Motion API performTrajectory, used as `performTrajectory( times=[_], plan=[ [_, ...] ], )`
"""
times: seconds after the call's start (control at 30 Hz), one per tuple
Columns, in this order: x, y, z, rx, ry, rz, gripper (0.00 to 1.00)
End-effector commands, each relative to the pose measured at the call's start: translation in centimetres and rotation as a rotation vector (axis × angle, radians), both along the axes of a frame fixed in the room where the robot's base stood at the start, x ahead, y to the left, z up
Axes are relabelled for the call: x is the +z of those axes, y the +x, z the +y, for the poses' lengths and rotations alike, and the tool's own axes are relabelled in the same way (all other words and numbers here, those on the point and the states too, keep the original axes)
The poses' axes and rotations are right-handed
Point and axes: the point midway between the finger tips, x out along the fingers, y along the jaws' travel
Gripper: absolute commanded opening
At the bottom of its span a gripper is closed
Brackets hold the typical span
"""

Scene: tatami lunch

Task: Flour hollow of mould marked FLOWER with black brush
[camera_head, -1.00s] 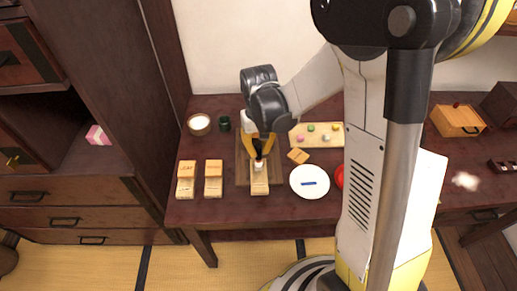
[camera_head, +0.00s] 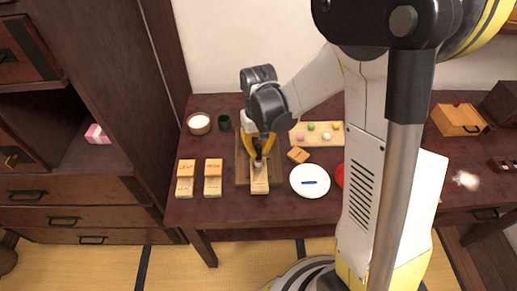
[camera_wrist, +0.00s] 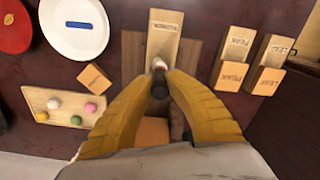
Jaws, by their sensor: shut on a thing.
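My gripper (camera_head: 259,155) has yellow fingers shut on the black brush (camera_wrist: 159,86), which points down. Its pale bristle tip (camera_wrist: 160,64) is at the near end of a light wooden mould (camera_wrist: 163,42), over or touching the hollow end; I cannot tell which. This mould (camera_head: 260,186) lies on a brown wooden board (camera_head: 242,173). Its label is too small to read surely. The hollow is mostly hidden by the brush and fingers. Two other labelled moulds, in the head view a left one (camera_head: 185,187) and a right one (camera_head: 213,187), stand to the left.
A bowl of white powder (camera_head: 199,123) and a dark green cup (camera_head: 224,123) stand at the back left. A tray of coloured balls (camera_head: 330,140), a small wooden block (camera_head: 298,155), a white plate (camera_head: 309,190) with a blue stick (camera_head: 308,183) and a red object (camera_head: 340,176) lie to the right.

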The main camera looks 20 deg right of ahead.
Motion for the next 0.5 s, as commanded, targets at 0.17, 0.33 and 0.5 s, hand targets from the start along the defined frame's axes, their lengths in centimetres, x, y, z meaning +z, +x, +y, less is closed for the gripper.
performTrajectory(
  times=[0.17,0.33,0.5],
  plan=[
    [-0.34,0.00,0.00,0.000,0.000,0.000,0.00],
    [-0.59,0.00,0.00,0.000,0.000,0.000,0.00],
    [-0.85,0.00,0.00,0.000,0.000,0.000,0.00]
  ],
)
